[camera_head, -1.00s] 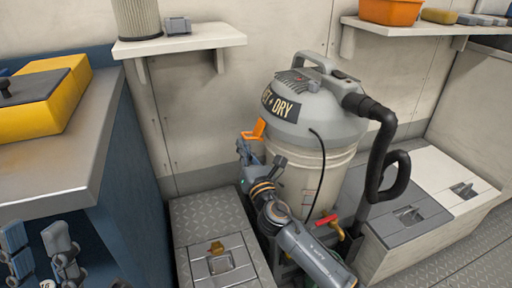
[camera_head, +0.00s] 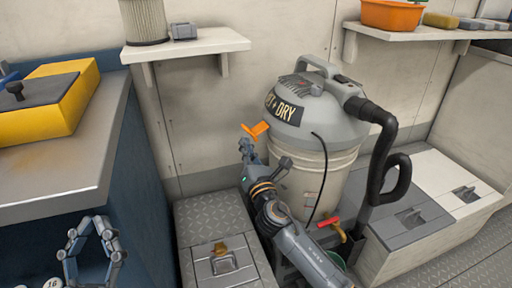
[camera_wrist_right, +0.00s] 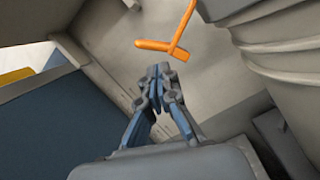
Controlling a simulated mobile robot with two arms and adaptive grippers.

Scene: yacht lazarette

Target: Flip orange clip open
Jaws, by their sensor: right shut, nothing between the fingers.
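The orange clip (camera_head: 257,130) is on the left side of the wet/dry vacuum (camera_head: 314,120), near the rim of its grey lid. It sticks out from the vacuum, one part angled up and left. In the right wrist view, the clip (camera_wrist_right: 176,46) has a long bar and a short crosspiece. My right gripper (camera_head: 246,147) is shut and empty, just below the clip. In the wrist view a small gap shows between the fingertips (camera_wrist_right: 160,78) and the clip. My left gripper (camera_head: 90,228) is open and empty at the lower left, away from the vacuum.
A black hose (camera_head: 385,165) curves down the vacuum's right side. A metal-topped blue bench (camera_head: 80,175) with a yellow case (camera_head: 45,115) stands left. A wall shelf (camera_head: 190,44) is above.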

